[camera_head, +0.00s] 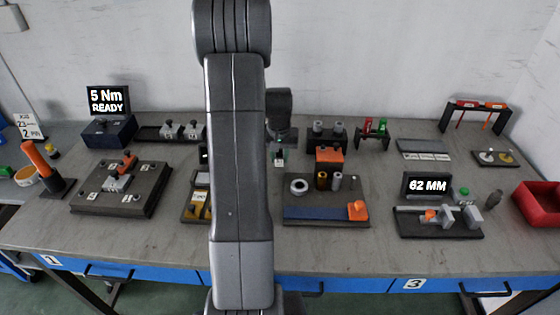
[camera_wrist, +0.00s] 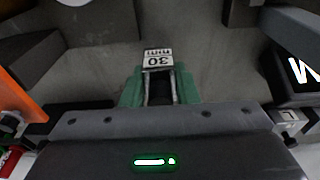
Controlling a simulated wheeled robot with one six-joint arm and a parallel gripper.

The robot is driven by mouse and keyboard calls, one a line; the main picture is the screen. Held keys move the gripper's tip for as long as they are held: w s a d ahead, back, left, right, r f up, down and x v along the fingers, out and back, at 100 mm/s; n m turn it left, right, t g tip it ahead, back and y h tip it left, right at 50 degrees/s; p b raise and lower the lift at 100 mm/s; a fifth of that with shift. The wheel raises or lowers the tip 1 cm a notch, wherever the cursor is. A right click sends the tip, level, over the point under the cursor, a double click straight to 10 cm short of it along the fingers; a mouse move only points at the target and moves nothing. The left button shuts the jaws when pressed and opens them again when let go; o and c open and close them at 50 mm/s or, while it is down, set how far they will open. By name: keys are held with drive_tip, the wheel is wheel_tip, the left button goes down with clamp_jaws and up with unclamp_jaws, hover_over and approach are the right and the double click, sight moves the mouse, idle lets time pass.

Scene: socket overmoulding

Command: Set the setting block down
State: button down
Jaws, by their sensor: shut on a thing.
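The setting block (camera_wrist: 157,60) shows in the wrist view as a small block with a white label bearing an upside-down 30 marking. My gripper (camera_wrist: 159,88) has green fingertips, one on each side of the block, and is shut on it. The block's lower part is hidden between the fingers. In the head view my gripper (camera_head: 279,154) is at the back middle of the bench, just right of my arm, with the block's pale label (camera_head: 279,163) at its tip. I cannot tell whether the block touches the bench top.
Grey bench top (camera_head: 390,255) surrounds the block. A fixture with an orange-topped block (camera_head: 329,155) stands right of the gripper. A 62 MM display (camera_head: 427,185) on a gauge plate stands further right, a red bin (camera_head: 540,207) at far right. My arm hides part of the middle.

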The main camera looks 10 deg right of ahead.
drive_tip(key=shift+f, duration=1.25)
drive_tip(key=shift+f, duration=0.2)
drive_tip(key=c, duration=1.1)
unclamp_jaws()
drive_tip(key=shift+r, duration=0.1)
